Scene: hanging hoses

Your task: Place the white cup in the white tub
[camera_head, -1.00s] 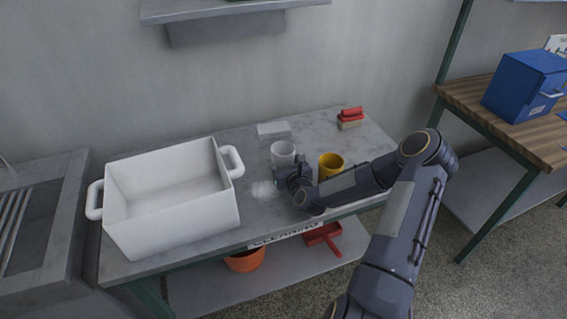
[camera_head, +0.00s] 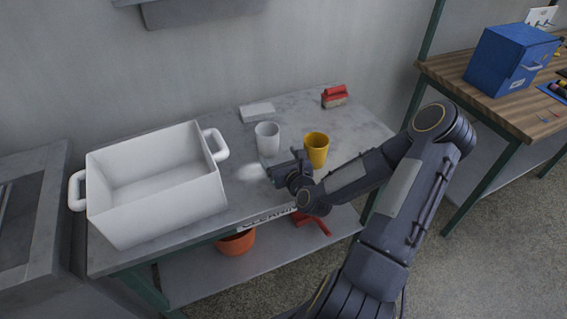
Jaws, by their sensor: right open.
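The white cup (camera_head: 267,139) stands upright on the grey table, towards the back and right of the tub. The white tub (camera_head: 155,203) is a large rectangular bin with two side handles, and it sits on the left of the table; its visible inside is empty. My right gripper (camera_head: 283,168) is open, low over the table just in front of the white cup, with a small gap between them. Nothing shows between its fingers. My left gripper is not in view.
A yellow cup (camera_head: 316,149) stands close behind and right of my right gripper. A white block (camera_head: 257,111) and a red-topped brush (camera_head: 334,96) lie at the back of the grey table (camera_head: 222,130). An orange bucket (camera_head: 236,242) is on the lower shelf.

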